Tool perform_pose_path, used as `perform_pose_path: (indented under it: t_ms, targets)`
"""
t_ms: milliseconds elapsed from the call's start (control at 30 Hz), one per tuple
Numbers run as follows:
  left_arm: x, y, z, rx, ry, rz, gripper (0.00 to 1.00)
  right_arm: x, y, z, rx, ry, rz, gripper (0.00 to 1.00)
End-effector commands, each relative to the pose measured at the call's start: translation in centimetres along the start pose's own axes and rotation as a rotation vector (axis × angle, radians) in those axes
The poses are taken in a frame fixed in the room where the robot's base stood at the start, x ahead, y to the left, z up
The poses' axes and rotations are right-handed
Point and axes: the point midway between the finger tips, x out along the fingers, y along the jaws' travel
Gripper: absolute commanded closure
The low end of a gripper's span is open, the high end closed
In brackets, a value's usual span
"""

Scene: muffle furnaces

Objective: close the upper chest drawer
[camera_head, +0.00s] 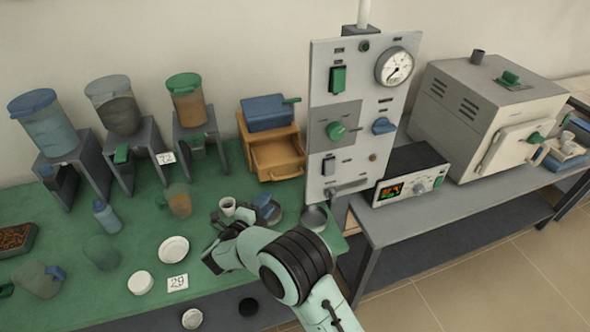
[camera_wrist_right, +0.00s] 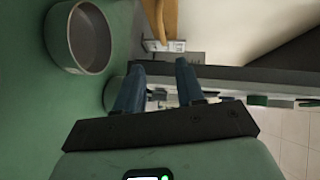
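A small orange wooden chest (camera_head: 243,128) stands at the back of the green table in the head view, against the wall. A drawer (camera_head: 278,155) is pulled out at its front, its inside showing; it looks like the upper one. My right gripper (camera_head: 213,243) is over the table in front of the chest, well short of the drawer. In the right wrist view its two fingers (camera_wrist_right: 160,68) are apart with nothing between them. An orange wooden piece (camera_wrist_right: 165,15) shows at the top of that view, perhaps part of the chest. My left gripper is out of view.
A blue box (camera_head: 268,112) sits on the chest. A white cup (camera_head: 227,206), a blue item (camera_head: 266,207) and a metal dish (camera_head: 314,218) stand between gripper and chest. A tall control panel (camera_head: 318,110) rises right of the chest. A grey bowl (camera_wrist_right: 90,38) shows in the wrist view.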

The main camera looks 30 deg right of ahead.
Motion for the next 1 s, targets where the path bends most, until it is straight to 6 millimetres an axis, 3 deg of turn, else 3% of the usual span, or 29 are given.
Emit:
perform_pose_path:
  t_ms: [267,700,1000]
  targets:
    - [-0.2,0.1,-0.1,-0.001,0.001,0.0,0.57,1.1,-0.2,0.0,0.009,0.006,-0.001,0.62]
    - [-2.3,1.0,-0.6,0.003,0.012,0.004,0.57,9.9,-0.4,-0.1,0.009,0.007,-0.002,0.62]
    - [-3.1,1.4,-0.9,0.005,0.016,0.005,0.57,13.1,-0.3,0.0,0.008,0.004,-0.002,0.62]
